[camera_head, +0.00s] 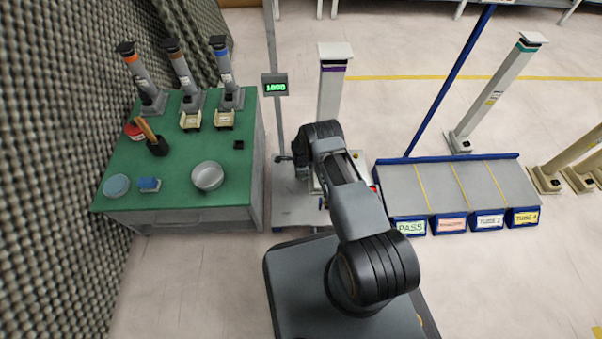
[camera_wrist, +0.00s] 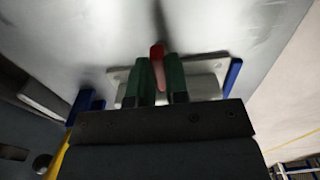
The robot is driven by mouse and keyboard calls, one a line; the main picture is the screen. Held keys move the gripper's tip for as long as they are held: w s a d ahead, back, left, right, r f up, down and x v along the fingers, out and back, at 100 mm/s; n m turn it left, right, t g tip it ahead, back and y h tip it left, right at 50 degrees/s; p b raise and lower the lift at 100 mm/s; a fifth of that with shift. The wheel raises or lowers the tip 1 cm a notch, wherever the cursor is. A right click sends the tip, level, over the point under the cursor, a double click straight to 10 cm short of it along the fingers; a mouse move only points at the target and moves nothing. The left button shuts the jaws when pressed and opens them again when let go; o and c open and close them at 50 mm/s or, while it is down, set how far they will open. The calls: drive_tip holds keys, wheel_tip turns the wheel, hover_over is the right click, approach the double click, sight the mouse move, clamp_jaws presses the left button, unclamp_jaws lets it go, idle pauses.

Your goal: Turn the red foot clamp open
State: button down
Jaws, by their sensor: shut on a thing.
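The red foot clamp (camera_wrist: 157,52) shows in the wrist view as a short red lever between the two green fingers of my gripper (camera_wrist: 161,78). My gripper is shut on it. Behind the lever is a pale plate (camera_wrist: 206,88) on a grey metal surface. How far the clamp is turned I cannot tell. In the head view my arm hides the gripper and most of the clamp area. A tall pale column with a purple band (camera_head: 333,80) stands just behind my arm on a grey base (camera_head: 296,211).
A green-topped bench (camera_head: 180,170) with a bowl (camera_head: 207,176) and several tubes stands at left by the foam wall. A display (camera_head: 275,86) on a post is beside the column. A grey blue-edged rack (camera_head: 465,190) with labelled bins is at right. Blue parts (camera_wrist: 233,73) flank the plate.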

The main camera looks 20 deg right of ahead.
drive_tip(key=n+b, duration=0.2)
drive_tip(key=n, duration=0.1)
drive_tip(key=shift+f, duration=0.15)
drive_tip(key=n+b, duration=0.1)
drive_tip(key=n, duration=0.2)
drive_tip(key=shift+s+n+b, duration=0.15)
drive_tip(key=shift+n+b, duration=0.15)
drive_tip(key=n, duration=0.3)
drive_tip(key=shift+s+d+n, duration=0.1)
drive_tip(key=shift+n, duration=1.8)
drive_tip(key=c, duration=1.1)
unclamp_jaws()
